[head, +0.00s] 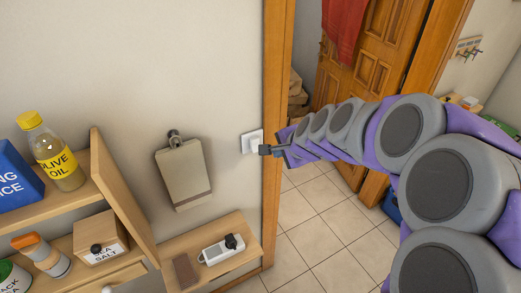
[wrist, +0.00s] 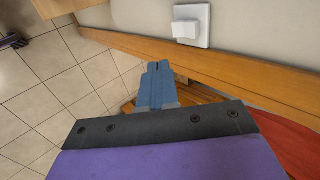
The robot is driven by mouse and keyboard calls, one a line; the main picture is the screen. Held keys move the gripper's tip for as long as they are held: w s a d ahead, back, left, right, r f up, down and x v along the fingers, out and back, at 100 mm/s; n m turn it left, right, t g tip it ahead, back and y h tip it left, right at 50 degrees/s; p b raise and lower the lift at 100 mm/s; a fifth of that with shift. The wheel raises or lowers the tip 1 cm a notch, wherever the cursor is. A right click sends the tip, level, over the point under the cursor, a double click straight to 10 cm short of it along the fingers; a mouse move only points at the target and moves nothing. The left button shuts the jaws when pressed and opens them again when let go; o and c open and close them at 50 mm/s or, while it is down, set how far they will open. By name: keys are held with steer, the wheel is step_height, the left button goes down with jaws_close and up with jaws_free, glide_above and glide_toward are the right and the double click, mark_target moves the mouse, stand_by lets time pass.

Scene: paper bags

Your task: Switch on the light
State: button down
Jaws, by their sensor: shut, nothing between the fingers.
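The light switch (head: 248,138) is a white square plate with a raised rocker, on the beige wall just left of the wooden door frame. It also shows at the top of the wrist view (wrist: 203,15). My gripper (head: 264,150) reaches in from the right, and its tip overlaps the lower right part of the switch in the head view. In the wrist view the blue-grey fingers (wrist: 155,66) are together and empty, with a visible gap between them and the plate. Whether any part touches the switch in depth is hard to tell.
The door frame (head: 276,90) stands right beside the switch. A clipboard (head: 184,175) hangs to the left, above a small shelf (head: 222,266) with a power strip (head: 221,250). Shelves with an oil bottle (head: 52,155) are further left. The doorway shows clear tiled floor (head: 310,225).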

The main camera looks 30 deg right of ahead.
mark_target(255, 145)
steer(key=w+r+b+x, duration=0.1)
steer(key=w+b+x, duration=0.1)
steer(key=x, duration=1.1)
steer(key=shift+r, duration=0.3)
steer(key=shift+a, duration=0.1)
steer(key=shift+w+f, duration=0.15)
steer(key=shift+w, duration=0.05)
steer(key=shift+p, duration=0.4)
